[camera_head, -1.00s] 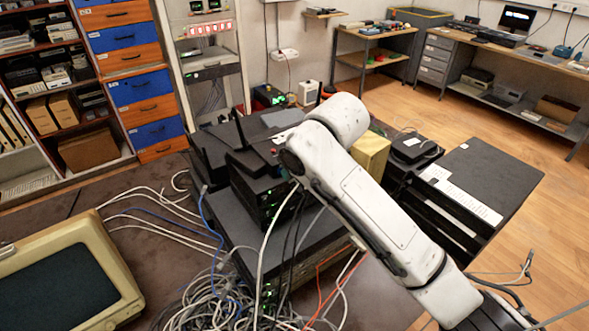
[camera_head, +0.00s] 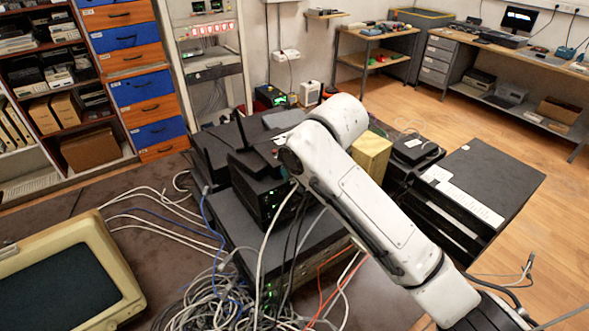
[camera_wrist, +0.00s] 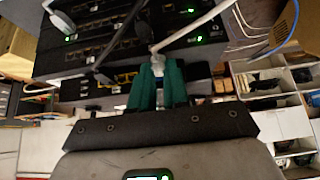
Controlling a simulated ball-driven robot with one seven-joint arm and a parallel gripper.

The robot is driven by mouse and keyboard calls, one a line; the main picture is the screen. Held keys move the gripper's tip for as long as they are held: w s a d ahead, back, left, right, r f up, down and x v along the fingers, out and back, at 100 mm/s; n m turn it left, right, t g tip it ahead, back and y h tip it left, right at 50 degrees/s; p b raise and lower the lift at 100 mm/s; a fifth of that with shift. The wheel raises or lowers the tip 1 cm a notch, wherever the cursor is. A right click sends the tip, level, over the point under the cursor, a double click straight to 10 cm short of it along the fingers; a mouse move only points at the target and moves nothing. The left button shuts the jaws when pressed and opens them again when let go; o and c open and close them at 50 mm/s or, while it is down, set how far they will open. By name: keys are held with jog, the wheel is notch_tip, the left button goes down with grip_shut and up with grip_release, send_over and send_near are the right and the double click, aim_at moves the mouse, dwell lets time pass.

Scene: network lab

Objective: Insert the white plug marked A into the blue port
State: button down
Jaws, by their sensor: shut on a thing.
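In the wrist view my gripper (camera_wrist: 158,82) has two teal fingers, shut on a white plug (camera_wrist: 157,61). A white cable runs from the plug up and to the right. The letter on the plug cannot be read. Beyond the fingertips is a black network device (camera_wrist: 95,88) with a row of ports, some with yellowish edges. I cannot make out which port is blue, or whether the plug touches one. In the head view my white arm reaches to the stack of black devices (camera_head: 262,200), and my gripper is hidden.
Other cables and plugs, such as a grey plug (camera_wrist: 62,22), sit in the panel above the fingers. A tangle of cables (camera_head: 215,300) lies in front of the stack. A beige monitor (camera_head: 100,250) stands at left. A yellowish box (camera_head: 371,155) is close behind my arm.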

jog(key=c, duration=1)
grip_release()
jog(key=shift+c, duration=0.2)
jog(key=shift+r, duration=0.1)
jog(key=b+v, duration=0.1)
jog(key=v, duration=0.9)
jog(key=shift+r, duration=0.25)
jog(key=s+d+f+m+g, duration=0.1)
jog(key=s+d+f+m, duration=0.1)
jog(key=s+d+f, duration=0.45)
jog(key=s+d+f+m, duration=0.1)
jog(key=s+f, duration=0.3)
jog(key=f, duration=0.6)
jog(key=s+d+f+m+g, duration=0.1)
jog(key=s+d+f+m, duration=0.1)
jog(key=s+d+f, duration=0.35)
jog(key=s+d+f+m+g+h, duration=0.1)
jog(key=s+d+f, duration=0.3)
jog(key=s, duration=0.3)
jog(key=s+d+f+m+h, duration=0.1)
jog(key=s+d+f, duration=0.3)
jog(key=s, duration=0.4)
jog(key=s+d+f+g+h, duration=0.1)
jog(key=s+d+f, duration=0.3)
jog(key=s, duration=0.4)
jog(key=shift+s+d+m+g+h, duration=0.2)
jog(key=shift+d+m+g+h, duration=0.1)
jog(key=shift+d+m+h, duration=0.25)
